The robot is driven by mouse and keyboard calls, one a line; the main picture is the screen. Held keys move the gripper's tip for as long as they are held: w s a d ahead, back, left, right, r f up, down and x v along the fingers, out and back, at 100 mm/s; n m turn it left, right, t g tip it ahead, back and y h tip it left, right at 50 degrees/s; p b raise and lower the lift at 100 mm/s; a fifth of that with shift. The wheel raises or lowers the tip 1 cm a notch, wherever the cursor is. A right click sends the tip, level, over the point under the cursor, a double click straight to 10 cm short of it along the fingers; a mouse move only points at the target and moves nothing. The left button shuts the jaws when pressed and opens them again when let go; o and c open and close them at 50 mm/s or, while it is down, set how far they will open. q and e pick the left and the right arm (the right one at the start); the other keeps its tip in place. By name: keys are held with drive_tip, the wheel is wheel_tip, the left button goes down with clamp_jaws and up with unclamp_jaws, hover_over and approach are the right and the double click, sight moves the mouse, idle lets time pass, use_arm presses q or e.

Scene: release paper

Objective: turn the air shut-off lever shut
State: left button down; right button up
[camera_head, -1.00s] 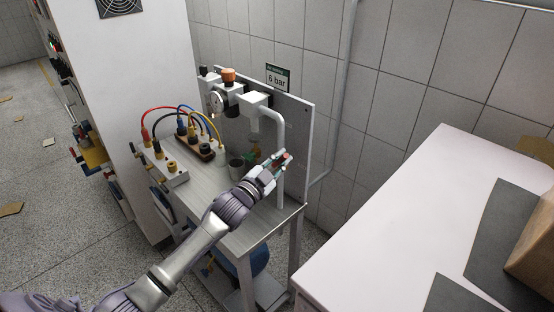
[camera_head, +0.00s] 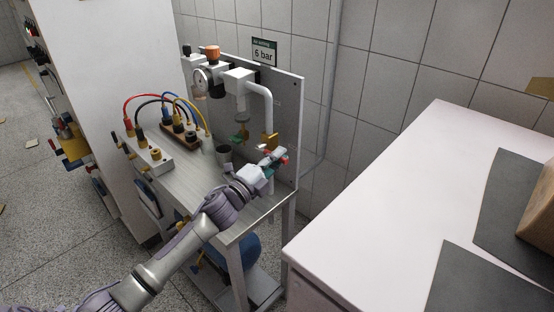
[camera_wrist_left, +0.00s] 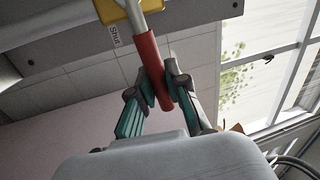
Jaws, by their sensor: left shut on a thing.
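The air shut-off lever has a red handle that shows in the left wrist view (camera_wrist_left: 153,72), running down from a metal stem beside a yellow part (camera_wrist_left: 115,10). A small label reading "Shut" (camera_wrist_left: 114,36) is next to the stem. My left gripper (camera_wrist_left: 157,92) is shut on the red handle, with a teal-padded finger on each side. In the head view, my left gripper (camera_head: 272,158) is at the white pipe (camera_head: 267,103), just below a brass valve body (camera_head: 270,140). It hides much of the lever there. My right gripper is not in view.
A metal bench (camera_head: 185,183) holds a terminal block with coloured cables and a dark cup (camera_head: 223,153). A white table (camera_head: 385,200) stands at right.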

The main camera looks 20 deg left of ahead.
use_arm(q)
drive_tip(key=shift+f+m+b, duration=0.3)
drive_tip(key=shift+f+m, duration=0.1)
drive_tip(key=shift+m, duration=0.1)
drive_tip(key=c, duration=1.1)
unclamp_jaws()
drive_tip(key=shift+c, duration=0.2)
drive_tip(key=shift+s, duration=0.1)
drive_tip(key=v, duration=1.2)
drive_tip(key=shift+a, duration=0.1)
